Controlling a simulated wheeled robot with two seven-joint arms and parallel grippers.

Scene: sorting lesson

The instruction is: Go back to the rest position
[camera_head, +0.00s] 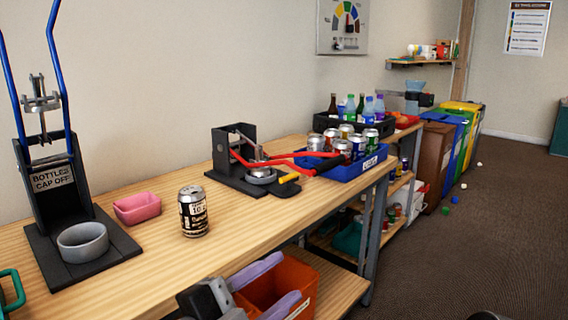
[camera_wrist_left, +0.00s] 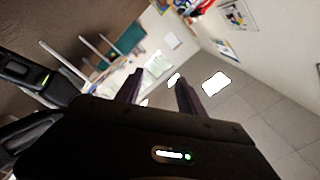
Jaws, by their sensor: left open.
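My left gripper (camera_head: 284,277) is low in the head view, in front of the workbench (camera_head: 150,270). Its two pale purple fingers are apart with nothing between them. In the left wrist view its fingers (camera_wrist_left: 160,92) point up toward the ceiling and the far wall, empty. My right gripper does not show; only a small dark shape is at the bottom right edge of the head view. A silver and black can (camera_head: 194,212) stands upright on the bench, apart from my gripper.
An orange bin (camera_head: 318,270) sits below, behind my gripper. Coloured bins (camera_head: 465,120) line the wall; the floor at right is mostly clear.

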